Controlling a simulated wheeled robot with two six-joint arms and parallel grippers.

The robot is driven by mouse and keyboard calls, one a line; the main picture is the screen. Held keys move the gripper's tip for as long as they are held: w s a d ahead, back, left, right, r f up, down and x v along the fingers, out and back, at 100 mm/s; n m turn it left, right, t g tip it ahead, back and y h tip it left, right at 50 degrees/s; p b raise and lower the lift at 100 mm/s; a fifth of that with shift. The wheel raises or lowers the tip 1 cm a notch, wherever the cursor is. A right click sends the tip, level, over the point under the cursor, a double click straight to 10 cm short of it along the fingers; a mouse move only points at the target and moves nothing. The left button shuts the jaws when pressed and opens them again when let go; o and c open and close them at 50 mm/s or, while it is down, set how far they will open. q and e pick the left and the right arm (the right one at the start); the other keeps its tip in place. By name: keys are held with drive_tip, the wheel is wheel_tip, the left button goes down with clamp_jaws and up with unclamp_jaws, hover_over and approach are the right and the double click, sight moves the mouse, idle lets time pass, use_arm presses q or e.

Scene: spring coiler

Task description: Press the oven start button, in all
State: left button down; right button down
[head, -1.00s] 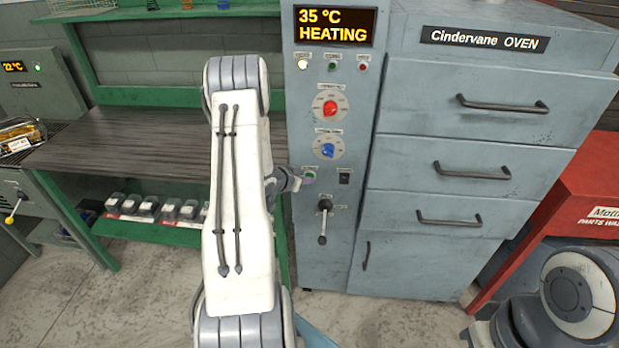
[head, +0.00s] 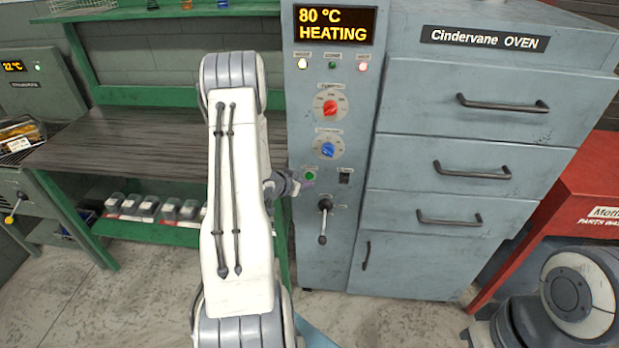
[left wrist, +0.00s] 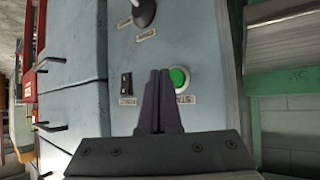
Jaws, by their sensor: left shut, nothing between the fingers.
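The oven (head: 490,137) is a grey-blue cabinet with a control column. Its display (head: 335,25) reads 80 °C HEATING. The green start button (head: 310,176) is on the column below the blue knob; it also shows, large and lit green, in the left wrist view (left wrist: 179,78). My left gripper (head: 294,186) is shut and empty, just left of the button in the head view. In the left wrist view the closed fingertips (left wrist: 160,72) lie beside the button, and a gap shows between gripper and panel in the head view. My right gripper is out of view.
A red knob (head: 330,108), a blue knob (head: 327,151), a black switch (head: 344,177) and a lever (head: 324,222) share the panel. A green workbench (head: 130,140) stands to the left, and a red parts washer (head: 590,200) to the right.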

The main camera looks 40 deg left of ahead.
use_arm(q)
drive_tip(key=s+d, duration=0.1)
drive_tip(key=s, duration=0.1)
drive_tip(key=s+d, duration=0.1)
drive_tip(key=s, duration=0.1)
drive_tip(key=shift+d, duration=0.2)
idle(0.7)
drive_tip(key=w+d+r+m+g, duration=0.25)
drive_tip(key=d+r, duration=0.35)
drive_tip(key=d, duration=0.6)
drive_tip(key=s+d+r+m+g, duration=0.1)
drive_tip(key=s+d+r, duration=0.2)
drive_tip(key=d, duration=0.4)
drive_tip(key=s+d+r+m+g, duration=0.1)
drive_tip(key=s+d+r+g, duration=0.1)
drive_tip(key=d, duration=0.4)
drive_tip(key=s+d+r+m+g, duration=0.1)
drive_tip(key=s+d+r, duration=0.1)
drive_tip(key=s+d, duration=0.2)
drive_tip(key=s+d+r+m+g, duration=0.1)
drive_tip(key=s+d, duration=0.3)
drive_tip(key=s, duration=0.7)
drive_tip(key=s+d+r+m+g+h, duration=0.1)
drive_tip(key=s+d+r+g, duration=0.2)
drive_tip(key=s, duration=0.5)
drive_tip(key=shift+s+d, duration=0.15)
drive_tip(key=shift+d, duration=0.55)
